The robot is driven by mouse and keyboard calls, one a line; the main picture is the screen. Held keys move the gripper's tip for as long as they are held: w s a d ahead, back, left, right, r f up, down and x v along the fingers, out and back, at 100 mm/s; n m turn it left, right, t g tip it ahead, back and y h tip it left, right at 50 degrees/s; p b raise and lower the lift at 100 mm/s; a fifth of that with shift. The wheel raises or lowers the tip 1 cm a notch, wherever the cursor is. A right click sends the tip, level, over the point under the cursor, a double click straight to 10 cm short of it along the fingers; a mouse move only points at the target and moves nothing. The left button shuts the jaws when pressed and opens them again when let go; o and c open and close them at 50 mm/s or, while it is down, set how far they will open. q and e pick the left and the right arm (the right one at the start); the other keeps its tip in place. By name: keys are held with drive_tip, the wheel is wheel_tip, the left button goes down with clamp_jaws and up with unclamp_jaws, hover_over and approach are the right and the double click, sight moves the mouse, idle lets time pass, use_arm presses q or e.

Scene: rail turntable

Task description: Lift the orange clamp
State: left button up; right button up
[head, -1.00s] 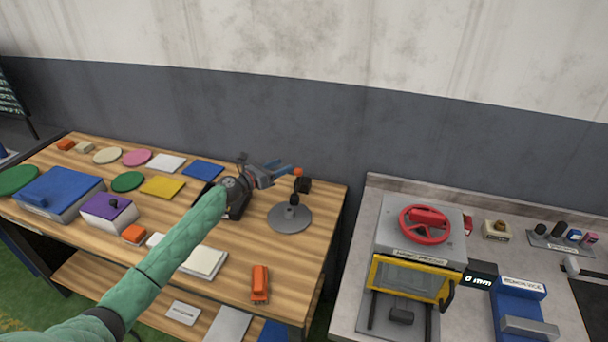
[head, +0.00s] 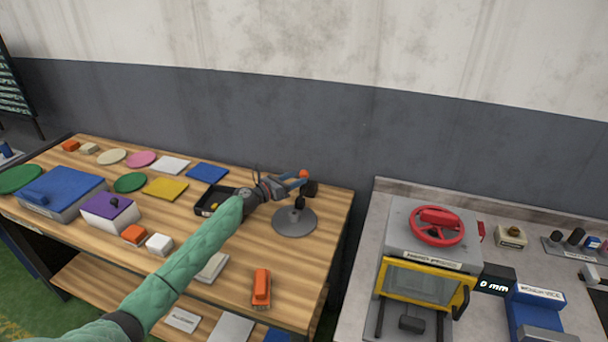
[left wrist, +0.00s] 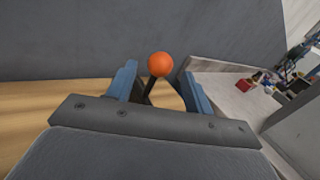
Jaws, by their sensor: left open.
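A clamp with an orange ball knob (head: 303,174) on a dark lever stands above a round grey disc (head: 290,224) near the bench's right end. My left gripper (head: 293,184) is open and beside the knob, its blue fingers pointing at it. In the left wrist view the orange knob (left wrist: 160,64) and its dark stem show between the two open fingers, apart from both as far as I can tell. The lower part of the stem is hidden behind the gripper body. My right gripper is not in view.
An orange block-like item (head: 261,288) lies at the front right of the wooden bench (head: 220,292). A black tray (head: 213,200) sits left of the gripper. A press with a red wheel (head: 437,226) stands on the right-hand counter. The grey wall is close behind.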

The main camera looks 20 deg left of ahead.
sight(304, 175)
use_arm(q)
drive_tip(key=shift+p+x, duration=0.55)
drive_tip(key=shift+x, duration=1.65)
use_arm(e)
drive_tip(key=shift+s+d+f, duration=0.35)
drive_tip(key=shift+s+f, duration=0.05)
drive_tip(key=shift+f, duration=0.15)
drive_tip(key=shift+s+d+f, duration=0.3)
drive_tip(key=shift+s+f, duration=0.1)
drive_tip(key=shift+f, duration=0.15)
use_arm(q)
clamp_jaws()
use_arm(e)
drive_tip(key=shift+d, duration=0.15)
